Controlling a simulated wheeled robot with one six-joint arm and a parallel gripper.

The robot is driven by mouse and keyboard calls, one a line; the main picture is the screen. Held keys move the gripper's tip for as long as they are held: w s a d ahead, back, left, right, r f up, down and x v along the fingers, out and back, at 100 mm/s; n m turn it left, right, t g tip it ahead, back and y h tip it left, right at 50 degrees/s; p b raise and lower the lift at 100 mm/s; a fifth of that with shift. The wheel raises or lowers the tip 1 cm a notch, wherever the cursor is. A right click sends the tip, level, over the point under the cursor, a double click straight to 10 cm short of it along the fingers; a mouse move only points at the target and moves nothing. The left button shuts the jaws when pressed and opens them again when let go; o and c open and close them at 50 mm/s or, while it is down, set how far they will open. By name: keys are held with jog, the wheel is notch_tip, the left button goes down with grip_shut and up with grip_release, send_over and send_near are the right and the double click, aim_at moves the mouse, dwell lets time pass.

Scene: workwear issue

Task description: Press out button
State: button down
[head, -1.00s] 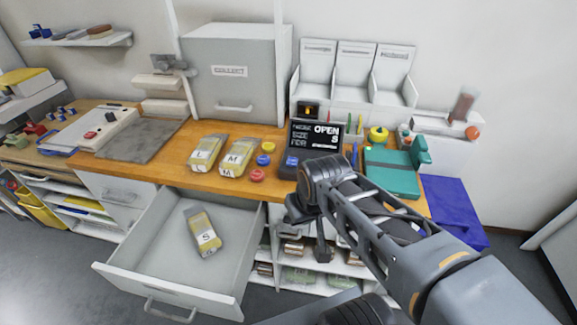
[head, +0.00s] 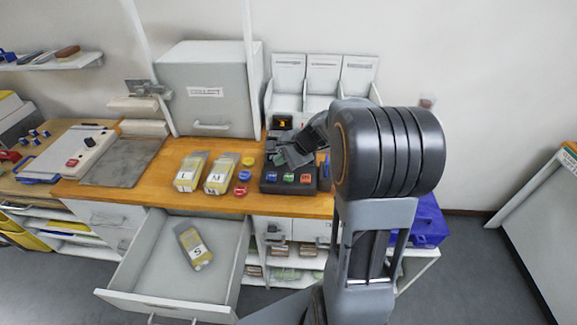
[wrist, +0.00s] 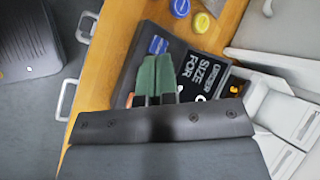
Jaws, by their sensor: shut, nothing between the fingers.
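A dark button box (head: 268,187) stands on the wooden counter, with a blue button (head: 272,174), a green button (head: 289,177) and an orange-red button (head: 305,178). I cannot read their labels. My gripper (head: 283,158) is shut and empty, just above and behind the buttons. In the wrist view my fingertips (wrist: 156,58) lie over the box, beside the blue button (wrist: 158,45); the orange one (wrist: 130,100) shows at their other side. The green button is hidden there. I cannot tell whether the fingers touch anything.
Bags marked L (head: 188,173) and M (head: 221,175) lie left of the box, near yellow, blue and red discs. A drawer (head: 150,262) stands open below, with a bag marked S (head: 193,246) inside. White bins (head: 325,85) stand behind.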

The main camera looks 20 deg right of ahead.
aim_at(289, 177)
jog(key=w+d+m, duration=0.1)
jog(key=d, duration=0.1)
jog(key=w+d+m+t+p, duration=0.1)
jog(key=w+d+m, duration=0.1)
jog(key=shift+w, duration=0.15)
jog(key=shift+f, duration=0.15)
notch_tip(289, 177, down, 9)
jog(key=b, duration=0.7)
jog(key=shift+r, duration=0.2)
jog(key=shift+f, duration=0.1)
dwell(1.7)
jog(key=shift+f+b, duration=0.3)
jog(key=shift+b, duration=0.25)
jog(key=shift+f+b, duration=0.5)
jog(key=shift+f, duration=0.05)
dwell(0.5)
jog(key=shift+r, duration=0.15)
jog(key=shift+r+p, duration=0.7)
jog(key=shift+r, duration=0.15)
